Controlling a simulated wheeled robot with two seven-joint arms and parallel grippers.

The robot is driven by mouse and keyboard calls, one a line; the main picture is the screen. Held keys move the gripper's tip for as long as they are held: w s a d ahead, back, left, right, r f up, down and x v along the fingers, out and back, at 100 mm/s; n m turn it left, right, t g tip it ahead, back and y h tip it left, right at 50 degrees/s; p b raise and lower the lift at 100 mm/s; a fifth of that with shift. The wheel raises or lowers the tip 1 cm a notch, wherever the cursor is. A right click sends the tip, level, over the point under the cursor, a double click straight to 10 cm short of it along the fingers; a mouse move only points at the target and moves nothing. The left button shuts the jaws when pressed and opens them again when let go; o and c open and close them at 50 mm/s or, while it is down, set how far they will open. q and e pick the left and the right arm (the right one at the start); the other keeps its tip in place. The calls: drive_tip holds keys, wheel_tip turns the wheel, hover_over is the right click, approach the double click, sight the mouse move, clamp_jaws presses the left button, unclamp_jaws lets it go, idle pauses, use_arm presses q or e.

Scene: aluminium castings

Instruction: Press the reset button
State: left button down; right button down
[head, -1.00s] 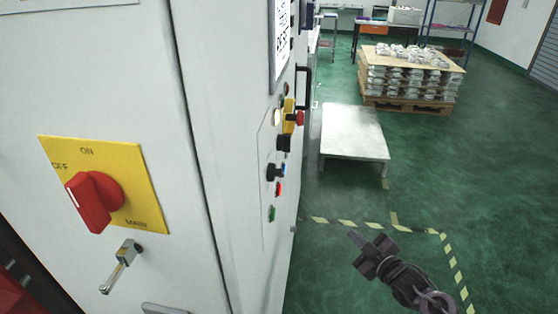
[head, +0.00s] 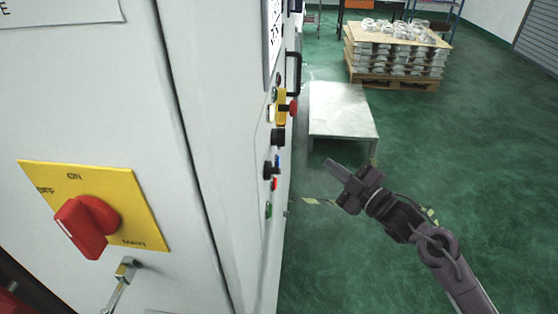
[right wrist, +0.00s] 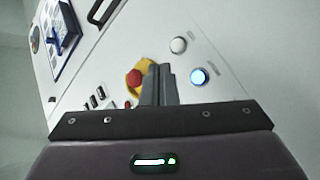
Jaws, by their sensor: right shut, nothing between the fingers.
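A control panel (head: 258,195) on the white cabinet's side carries several buttons, seen edge-on in the head view. A small blue button (head: 278,160) sits beside a black knob; in the right wrist view a blue button (right wrist: 199,77) glows, right of the fingers. No label reading reset is legible, so I cannot confirm which button it is. My right gripper (head: 335,168) is shut and empty, apart from the panel and to its right in the head view. Its closed fingers (right wrist: 158,85) point towards the panel in the right wrist view. My left gripper is not in view.
A red emergency-stop button (head: 293,107) on a yellow base juts from the panel, near a black handle (head: 294,74). A red main switch (head: 88,226) is on the cabinet's front. A low metal table (head: 342,110) and a loaded pallet (head: 392,83) stand beyond. Green floor lies clear at right.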

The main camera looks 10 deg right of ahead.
drive_tip(key=w+a+b, duration=0.1)
drive_tip(key=w+a, duration=0.1)
drive_tip(key=a, duration=0.6)
drive_tip(key=shift+w+a, duration=0.2)
drive_tip(key=shift+a, duration=0.05)
idle(1.9)
drive_tip(key=shift+w+a, duration=0.15)
drive_tip(key=shift+a, duration=0.25)
drive_tip(key=shift+w+a, duration=0.1)
drive_tip(key=shift+a, duration=0.35)
idle(0.5)
idle(0.4)
drive_tip(key=shift+s+d, duration=0.25)
drive_tip(key=shift+d, duration=0.55)
drive_tip(key=shift+d, duration=0.1)
drive_tip(key=d, duration=0.2)
drive_tip(key=s+d+p, duration=0.1)
drive_tip(key=d, duration=0.1)
drive_tip(key=shift+s+d, duration=0.2)
drive_tip(key=shift+d, duration=0.15)
